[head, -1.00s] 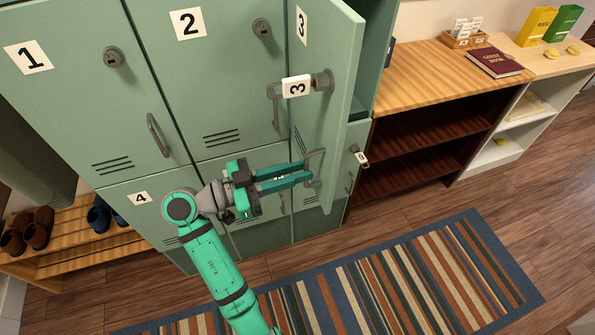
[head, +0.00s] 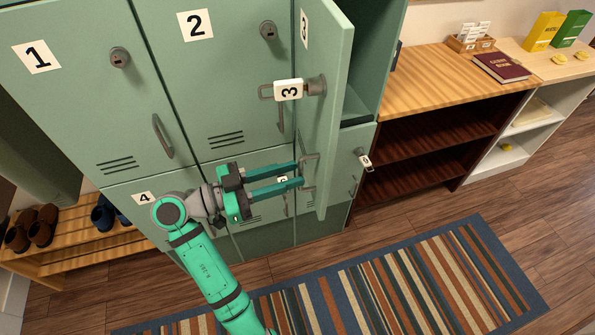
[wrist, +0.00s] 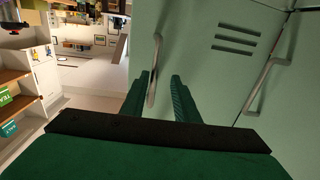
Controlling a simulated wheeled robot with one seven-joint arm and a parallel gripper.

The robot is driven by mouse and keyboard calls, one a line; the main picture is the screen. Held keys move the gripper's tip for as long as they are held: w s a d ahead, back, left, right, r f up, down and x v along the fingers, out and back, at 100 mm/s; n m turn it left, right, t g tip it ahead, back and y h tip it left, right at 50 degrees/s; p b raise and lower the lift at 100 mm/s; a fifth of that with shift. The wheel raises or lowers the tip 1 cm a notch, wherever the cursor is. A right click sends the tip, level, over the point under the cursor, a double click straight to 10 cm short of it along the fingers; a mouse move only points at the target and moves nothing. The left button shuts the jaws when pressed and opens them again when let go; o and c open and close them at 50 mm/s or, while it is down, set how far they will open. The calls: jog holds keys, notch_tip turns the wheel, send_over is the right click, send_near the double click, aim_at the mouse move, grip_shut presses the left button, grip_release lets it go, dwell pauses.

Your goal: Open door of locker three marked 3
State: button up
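The locker three door (head: 322,110) is pale green, marked 3, and stands swung partly out from the locker front. A key with a white tag marked 3 (head: 289,90) sits in its lock (head: 316,86). The door's metal handle (head: 309,172) is low on its outer face. My gripper (head: 301,173) is at this handle, with a gap between its two fingers. In the wrist view the handle (wrist: 153,72) shows between the spread fingertips (wrist: 161,76), closer to the left one. Contact cannot be told. Part of the locker's inside (head: 372,75) shows behind the door.
Locker doors 1 (head: 75,90) and 2 (head: 205,75) are shut, to the left. A tagged key (head: 365,161) hangs on the lower right locker. A wooden shelf unit (head: 440,85) stands on the right. A striped rug (head: 400,280) lies on the floor in front.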

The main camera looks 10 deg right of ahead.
jog(key=s+a, duration=0.1)
jog(key=a, duration=0.6)
jog(key=shift+a, duration=0.4)
jog(key=shift+s, duration=0.1)
